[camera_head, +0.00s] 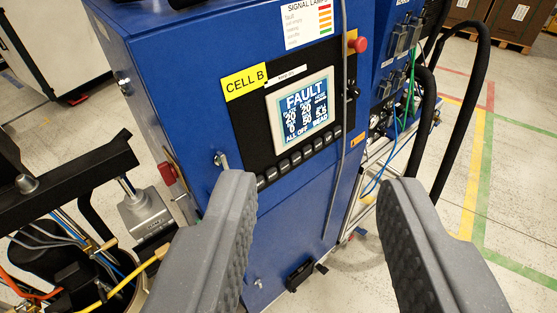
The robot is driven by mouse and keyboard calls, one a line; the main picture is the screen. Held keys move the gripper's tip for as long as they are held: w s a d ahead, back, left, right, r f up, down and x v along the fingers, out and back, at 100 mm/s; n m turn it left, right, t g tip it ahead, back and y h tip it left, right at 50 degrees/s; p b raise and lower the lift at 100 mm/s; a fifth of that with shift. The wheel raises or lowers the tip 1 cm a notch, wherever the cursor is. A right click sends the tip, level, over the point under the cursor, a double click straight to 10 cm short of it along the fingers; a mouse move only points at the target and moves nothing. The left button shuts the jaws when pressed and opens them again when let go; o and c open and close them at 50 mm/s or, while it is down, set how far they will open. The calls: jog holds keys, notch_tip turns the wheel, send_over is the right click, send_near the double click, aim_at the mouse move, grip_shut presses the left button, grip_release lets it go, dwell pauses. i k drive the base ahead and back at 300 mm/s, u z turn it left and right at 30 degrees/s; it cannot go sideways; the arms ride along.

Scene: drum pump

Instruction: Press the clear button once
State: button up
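A blue cabinet (180,80) stands ahead with a black control panel (250,117) on its front. A lit display (303,107) on the panel reads FAULT. A row of small buttons (296,158) runs under the display. Their labels are too small to read, so I cannot tell which one is the clear button. My gripper (317,183) is open and empty. Its two grey fingers point at the cabinet, and their tips show just below the panel, one on each side. The left finger hides part of the lower cabinet front. I cannot tell how far the tips are from the panel.
A red mushroom button (358,44) sits on a yellow base at the cabinet's upper right. A grey conduit (339,190) runs down the front, right of the display. Black hoses (473,110) loop at the right. Cables and a black frame (75,178) crowd the left. Open floor lies right.

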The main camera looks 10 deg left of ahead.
aim_at(295, 158)
jog(key=u, duration=0.05)
jog(key=i, duration=1)
jog(key=z, duration=0.05)
